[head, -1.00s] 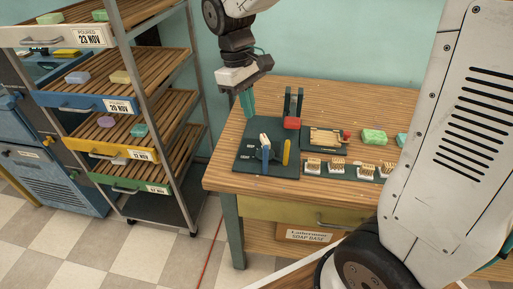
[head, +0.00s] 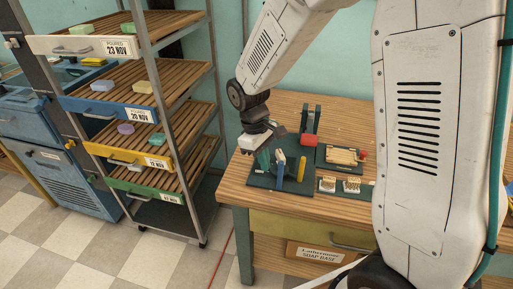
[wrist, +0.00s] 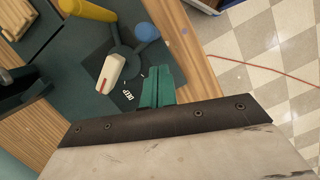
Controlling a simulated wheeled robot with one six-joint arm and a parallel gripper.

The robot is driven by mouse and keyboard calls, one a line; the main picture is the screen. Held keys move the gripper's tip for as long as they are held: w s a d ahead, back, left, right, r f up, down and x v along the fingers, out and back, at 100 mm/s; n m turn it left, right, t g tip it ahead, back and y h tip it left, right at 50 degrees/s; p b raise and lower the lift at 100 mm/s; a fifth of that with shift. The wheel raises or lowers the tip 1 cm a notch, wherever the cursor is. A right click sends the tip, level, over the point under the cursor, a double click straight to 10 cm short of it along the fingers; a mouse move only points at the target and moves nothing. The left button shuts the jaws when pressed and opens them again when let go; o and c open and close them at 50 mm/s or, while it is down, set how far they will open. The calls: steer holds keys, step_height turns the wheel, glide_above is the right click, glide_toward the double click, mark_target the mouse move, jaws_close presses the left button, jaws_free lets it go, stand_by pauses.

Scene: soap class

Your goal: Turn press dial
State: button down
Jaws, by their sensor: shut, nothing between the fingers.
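The press dial (wrist: 122,58) is a dark hub with three arms on a dark green base. Its arms end in a yellow handle (wrist: 86,10), a blue knob (wrist: 146,32) and a cream pointer with a red line (wrist: 110,74). In the head view the blue handle (head: 280,168) and yellow handle (head: 301,170) stand upright on the base. My gripper (wrist: 158,78) has teal fingers, shut and empty, close beside the cream pointer and below the blue knob in the wrist view. Contact cannot be told. In the head view my gripper (head: 263,158) is left of the handles.
A soap rack (head: 165,110) stands left, across a floor gap.

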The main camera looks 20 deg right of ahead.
steer(key=shift+s+d, duration=0.7)
steer(key=shift+s, duration=0.2)
